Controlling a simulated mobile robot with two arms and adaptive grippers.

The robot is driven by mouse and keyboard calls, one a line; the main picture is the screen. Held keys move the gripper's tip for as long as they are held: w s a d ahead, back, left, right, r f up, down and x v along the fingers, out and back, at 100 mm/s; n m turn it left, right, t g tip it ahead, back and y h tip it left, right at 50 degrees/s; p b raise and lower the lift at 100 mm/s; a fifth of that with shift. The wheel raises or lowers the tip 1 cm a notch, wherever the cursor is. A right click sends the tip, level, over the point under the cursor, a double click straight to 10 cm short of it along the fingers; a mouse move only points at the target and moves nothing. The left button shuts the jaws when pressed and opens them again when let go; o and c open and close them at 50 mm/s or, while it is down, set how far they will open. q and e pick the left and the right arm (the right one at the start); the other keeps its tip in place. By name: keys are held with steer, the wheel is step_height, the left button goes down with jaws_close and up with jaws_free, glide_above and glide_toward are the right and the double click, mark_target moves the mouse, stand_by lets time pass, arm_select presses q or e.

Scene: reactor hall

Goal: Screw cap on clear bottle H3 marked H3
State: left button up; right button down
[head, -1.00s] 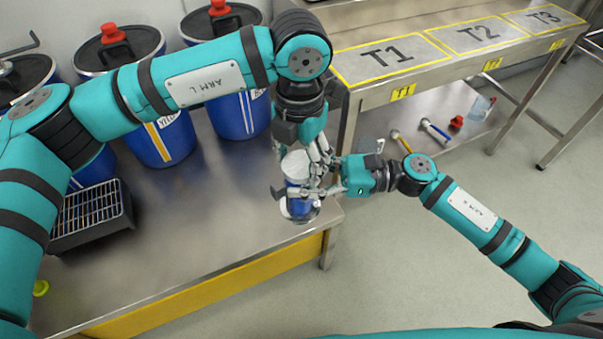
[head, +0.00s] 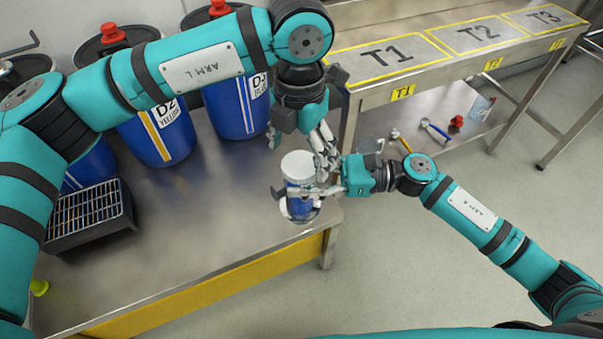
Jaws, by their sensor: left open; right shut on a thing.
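A clear bottle (head: 298,206) with blue contents stands at the right end of the steel bench, near its front corner. A white cap (head: 297,164) sits on top of its neck; whether it is tight cannot be told. My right gripper (head: 303,191) comes in from the right and is shut around the bottle's side, below the cap. My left gripper (head: 300,148) is open and points down just above and behind the cap, with its fingers apart from it. The H3 marking cannot be read.
Blue drums (head: 160,137) with red-knobbed lids line the back of the bench (head: 200,240). A black grated box (head: 88,225) stands at left. A table (head: 400,75) marked T1, T2, T3 is at right, with tools on its lower shelf. The bench middle is clear.

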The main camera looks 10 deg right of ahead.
arm_select(q)
step_height(320, 180, up, 2)
steer(key=shift+r, duration=0.1)
steer(key=shift+r+m, duration=0.7)
steer(key=shift+r, duration=1.05)
steer(key=shift+f, duration=0.15)
step_height(320, 180, down, 8)
steer(key=shift+r, duration=0.1)
